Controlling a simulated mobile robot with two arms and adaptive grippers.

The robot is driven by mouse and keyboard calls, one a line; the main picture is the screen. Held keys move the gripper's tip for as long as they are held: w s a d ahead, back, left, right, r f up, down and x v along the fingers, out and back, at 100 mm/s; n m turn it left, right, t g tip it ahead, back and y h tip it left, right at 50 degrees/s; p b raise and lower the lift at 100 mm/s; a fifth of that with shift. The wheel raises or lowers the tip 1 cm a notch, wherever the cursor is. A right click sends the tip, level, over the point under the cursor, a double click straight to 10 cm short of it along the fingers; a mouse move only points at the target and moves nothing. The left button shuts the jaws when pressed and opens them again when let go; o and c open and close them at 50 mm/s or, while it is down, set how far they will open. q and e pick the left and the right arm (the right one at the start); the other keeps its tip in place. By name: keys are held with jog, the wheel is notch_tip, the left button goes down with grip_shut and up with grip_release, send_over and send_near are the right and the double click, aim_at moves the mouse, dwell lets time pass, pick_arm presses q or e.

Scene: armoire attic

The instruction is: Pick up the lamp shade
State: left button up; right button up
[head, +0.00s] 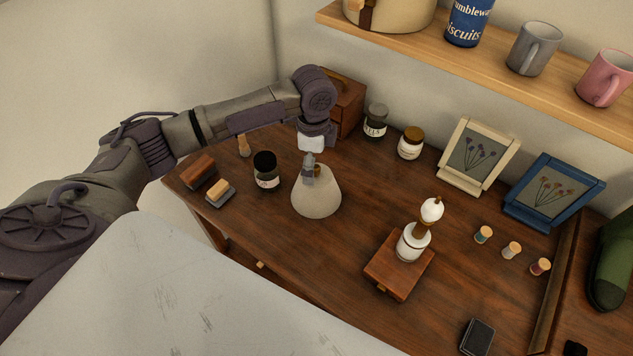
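A white lamp base (412,243) with a bulb (431,209) stands on a small wooden block (399,269) to the right. My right gripper is not in view.
A dark jar (265,170) stands close left of the shade. A wooden box (343,103) and two jars (376,121) (410,143) stand behind. Picture frames (478,156) (545,194) and thread spools (511,250) are at right. A shelf (480,65) overhangs the back.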

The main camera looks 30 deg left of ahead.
aim_at(316, 177)
pick_arm(q)
jog(key=shift+d+f, duration=0.1)
jog(key=shift+f, duration=0.5)
notch_tip(316, 177, down, 4)
jog(key=shift+d+r+p, duration=0.15)
jog(key=shift+p, duration=0.3)
jog(key=shift+f, duration=0.25)
jog(key=c, duration=0.9)
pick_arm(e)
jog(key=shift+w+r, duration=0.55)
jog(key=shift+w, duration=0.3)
pick_arm(q)
jog(key=shift+r, duration=0.15)
jog(key=shift+c, duration=0.2)
